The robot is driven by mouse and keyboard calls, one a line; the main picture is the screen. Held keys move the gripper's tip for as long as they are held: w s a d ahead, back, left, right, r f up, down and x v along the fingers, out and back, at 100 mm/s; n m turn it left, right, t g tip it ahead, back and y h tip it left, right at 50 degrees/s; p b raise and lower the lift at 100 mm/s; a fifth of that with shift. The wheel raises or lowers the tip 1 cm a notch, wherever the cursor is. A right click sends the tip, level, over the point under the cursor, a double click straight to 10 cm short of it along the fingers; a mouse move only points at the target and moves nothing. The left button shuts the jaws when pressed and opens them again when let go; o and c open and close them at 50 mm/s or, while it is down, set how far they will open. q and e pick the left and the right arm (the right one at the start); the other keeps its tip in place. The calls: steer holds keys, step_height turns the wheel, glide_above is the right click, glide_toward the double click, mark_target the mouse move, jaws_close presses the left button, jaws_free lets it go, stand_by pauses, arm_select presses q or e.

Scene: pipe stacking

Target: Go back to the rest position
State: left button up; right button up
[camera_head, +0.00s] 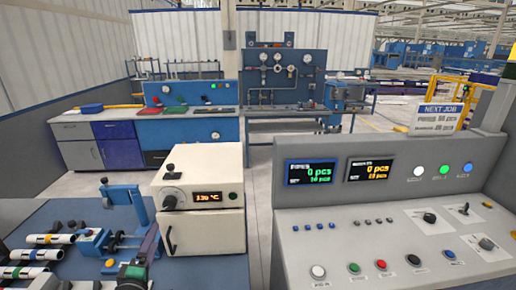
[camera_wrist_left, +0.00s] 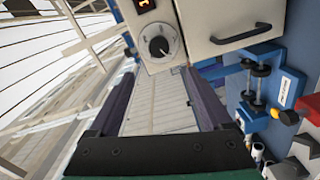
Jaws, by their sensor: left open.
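My left gripper (camera_head: 148,245) is at the lower left of the head view, in front of the white oven and beside the blue clamp stand. In the left wrist view its two dark purple fingers (camera_wrist_left: 160,85) are spread apart with nothing between them. Several white pipes with coloured bands (camera_head: 35,254) lie on the left of the bench in the head view. Small white pipe ends (camera_wrist_left: 258,152) show at the lower right of the wrist view. My right gripper is not in view.
The white oven (camera_head: 210,222) with a dial and display stands right of the gripper. A blue clamp stand (camera_head: 139,205) is close on the left. A grey control console (camera_head: 390,225) fills the right. Blue benches and a test panel (camera_head: 285,75) stand farther back.

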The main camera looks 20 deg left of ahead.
arm_select(q)
steer(key=s+d+f+m+g+h, duration=0.1)
steer(key=d+f+m+g+h, duration=0.6)
steer(key=d+m, duration=0.6)
steer(key=s+d+f+m+g, duration=0.2)
steer(key=s+f+m+g, duration=0.15)
steer(key=s, duration=0.25)
steer(key=s+d+f+m+g, duration=0.2)
steer(key=s+m+g, duration=0.15)
steer(key=s, duration=0.25)
step_height(320, 180, down, 25)
steer(key=s+m+y+b, duration=0.1)
steer(key=s+b, duration=0.1)
steer(key=b, duration=0.2)
steer(key=s+a+f+g+b, duration=0.2)
steer(key=s+a+f, duration=0.1)
steer(key=s+f, duration=1.4)
step_height(320, 180, down, 3)
steer(key=shift+s+a+b, duration=0.15)
steer(key=shift+b, duration=0.25)
